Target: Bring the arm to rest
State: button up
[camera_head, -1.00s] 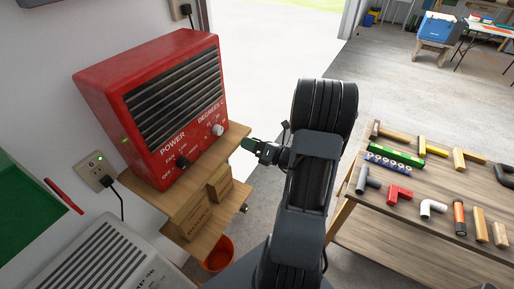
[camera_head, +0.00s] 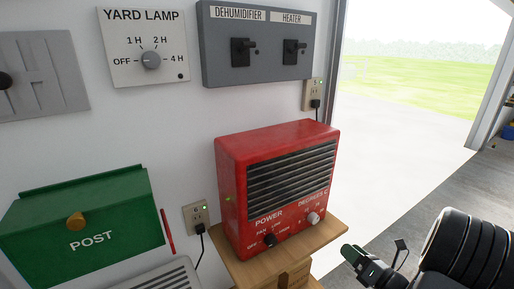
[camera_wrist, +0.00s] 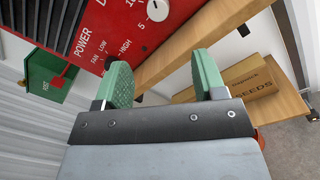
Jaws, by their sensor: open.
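My gripper (camera_wrist: 162,80) is open and empty, with its two green-padded fingers apart in the wrist view. In the head view my gripper (camera_head: 352,256) is at the lower right, just right of the wooden shelf (camera_head: 330,231), with a gap between them in the picture. My arm runs out of the frame at the lower right corner. The wrist view looks towards the front of the red heater (camera_wrist: 100,25), which has a white knob (camera_wrist: 157,10). No object is between the fingers.
The red heater (camera_head: 277,150) stands on the shelf against the wall. A seeds box (camera_wrist: 240,85) lies below it. A green post box (camera_head: 82,228), a yard lamp panel (camera_head: 145,45) and a switch box (camera_head: 258,42) are on the wall. The open doorway is at right.

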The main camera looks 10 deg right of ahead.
jog(key=s+a+f+n+g, duration=0.2)
jog(key=s+a+n+g, duration=0.25)
jog(key=n+g, duration=0.4)
jog(key=s+a+f+n+g, duration=0.2)
jog(key=s+a+n+g, duration=0.3)
jog(key=n, duration=0.7)
jog(key=a+r+n+h, duration=0.7)
jog(key=r+n, duration=0.4)
jog(key=n, duration=0.7)
jog(key=shift+s+a+r+t+h, duration=0.15)
jog(key=shift+a+r+t+h, duration=0.15)
jog(key=shift+t+h, duration=0.2)
jog(key=shift+d, duration=0.1)
